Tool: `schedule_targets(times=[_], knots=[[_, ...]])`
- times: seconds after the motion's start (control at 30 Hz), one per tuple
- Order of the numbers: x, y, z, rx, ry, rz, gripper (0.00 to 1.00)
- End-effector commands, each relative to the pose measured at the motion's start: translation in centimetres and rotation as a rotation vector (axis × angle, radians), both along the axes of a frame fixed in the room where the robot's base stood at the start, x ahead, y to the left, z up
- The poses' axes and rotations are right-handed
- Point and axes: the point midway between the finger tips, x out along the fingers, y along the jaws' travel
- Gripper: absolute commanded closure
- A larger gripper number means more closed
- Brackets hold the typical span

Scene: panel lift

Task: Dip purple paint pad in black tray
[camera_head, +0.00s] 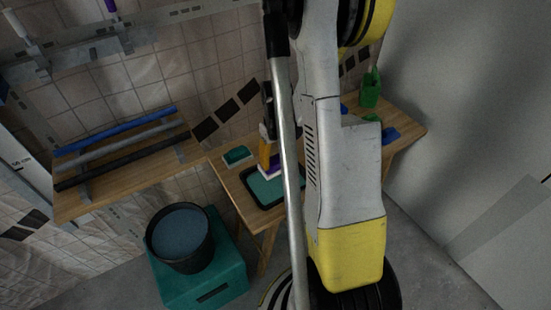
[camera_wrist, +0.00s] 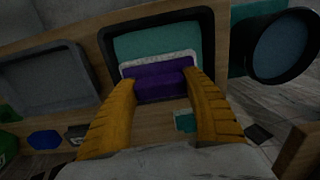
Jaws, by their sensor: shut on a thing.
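The purple paint pad (camera_head: 275,160) has a white underside and is held by my gripper (camera_head: 266,150). In the wrist view the purple pad (camera_wrist: 160,80) sits between the two orange fingertips of my gripper (camera_wrist: 163,76), which press on its sides. The black tray (camera_head: 255,200) lies on the wooden table with teal paint in it; it also shows in the wrist view (camera_wrist: 106,52). The pad is over the wall-side part of the tray, its white edge overlapping the teal in the wrist view. I cannot tell whether it touches the paint. My arm hides the tray's right side.
A grey tray (camera_wrist: 45,78) lies beside the black one. A teal block (camera_head: 237,155) is on the table (camera_head: 228,180). A dark bucket (camera_head: 180,240) stands on a teal box (camera_head: 225,285). Several tubes lie on a wooden shelf at left. A green container (camera_head: 371,88) stands at right.

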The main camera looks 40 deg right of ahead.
Motion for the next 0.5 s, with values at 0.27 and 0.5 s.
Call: schedule_targets(times=[0.27,0.5], knots=[[0.0,0.0,-3.8,0.0,0.001,0.0,0.67],[0.0,0.0,-7.0,0.0,0.0,0.0,0.67]])
